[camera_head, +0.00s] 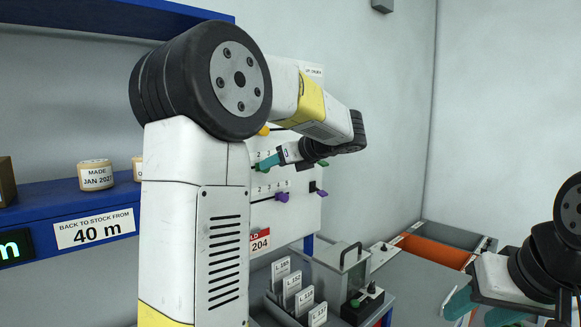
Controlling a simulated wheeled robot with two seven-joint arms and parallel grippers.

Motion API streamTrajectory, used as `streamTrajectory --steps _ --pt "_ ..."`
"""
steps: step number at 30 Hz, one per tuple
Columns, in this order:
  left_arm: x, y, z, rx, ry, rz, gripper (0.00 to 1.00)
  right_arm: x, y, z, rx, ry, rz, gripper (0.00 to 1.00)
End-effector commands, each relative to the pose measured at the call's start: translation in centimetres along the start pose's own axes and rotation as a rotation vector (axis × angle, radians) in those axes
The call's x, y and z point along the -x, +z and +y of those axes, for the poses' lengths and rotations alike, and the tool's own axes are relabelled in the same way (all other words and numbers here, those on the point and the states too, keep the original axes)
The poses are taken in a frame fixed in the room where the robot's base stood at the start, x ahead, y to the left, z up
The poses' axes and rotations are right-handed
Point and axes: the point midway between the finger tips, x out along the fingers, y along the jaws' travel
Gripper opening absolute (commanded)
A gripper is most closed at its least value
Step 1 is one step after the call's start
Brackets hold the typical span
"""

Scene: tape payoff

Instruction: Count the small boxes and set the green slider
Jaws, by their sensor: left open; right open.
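A white panel (309,215) on the wall carries numbered slider scales. A yellow knob (264,130) and a purple knob (282,197) show on it. My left gripper (269,161) is open at the panel, with a teal fingertip over the middle scale. I cannot clearly tell the green slider from the teal finger, nor whether they touch. My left arm hides the panel's left part. My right gripper (478,308) is open and empty at the lower right, away from the panel. I cannot identify any small boxes for certain; a brown block (6,182) is cut off at the left edge.
A blue shelf (40,203) at left holds a round tan container (96,175). A sign (94,229) there reads "back to stock from 40 m". Below the panel are labelled cards (304,301) and a grey handled case (342,271). An orange bin (434,250) lies further right.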

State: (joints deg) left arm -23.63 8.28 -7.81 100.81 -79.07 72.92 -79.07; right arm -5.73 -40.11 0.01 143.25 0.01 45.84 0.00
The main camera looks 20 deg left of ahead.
Motion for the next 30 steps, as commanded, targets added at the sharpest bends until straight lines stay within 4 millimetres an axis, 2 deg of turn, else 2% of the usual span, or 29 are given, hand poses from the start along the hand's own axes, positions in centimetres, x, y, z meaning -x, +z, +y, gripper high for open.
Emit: streamTrajectory --steps 3,7,17,19,25,30 --pt "-1.9 -0.1 0.1 0.000 0.004 0.001 0.48 0.0 0.0 0.0 0.000 0.000 0.000 0.48" --pt "-3.3 -0.1 0.1 0.001 0.002 0.002 0.48 0.0 0.0 0.0 0.000 0.000 0.000 0.48" --pt "-3.9 -0.1 0.1 0.002 0.000 0.002 0.48 0.0 0.0 0.0 0.000 0.000 0.000 0.48" --pt "-3.9 -0.1 0.1 0.002 0.000 0.002 0.40 0.0 0.0 0.0 0.000 0.000 0.000 0.48" --pt "-3.8 -0.1 0.1 0.002 0.000 0.002 0.01 0.0 0.0 0.0 0.000 0.000 0.000 0.48" --pt "-3.8 -0.1 0.0 0.002 0.000 0.003 0.00 0.0 0.0 0.0 0.000 0.000 0.000 0.48"
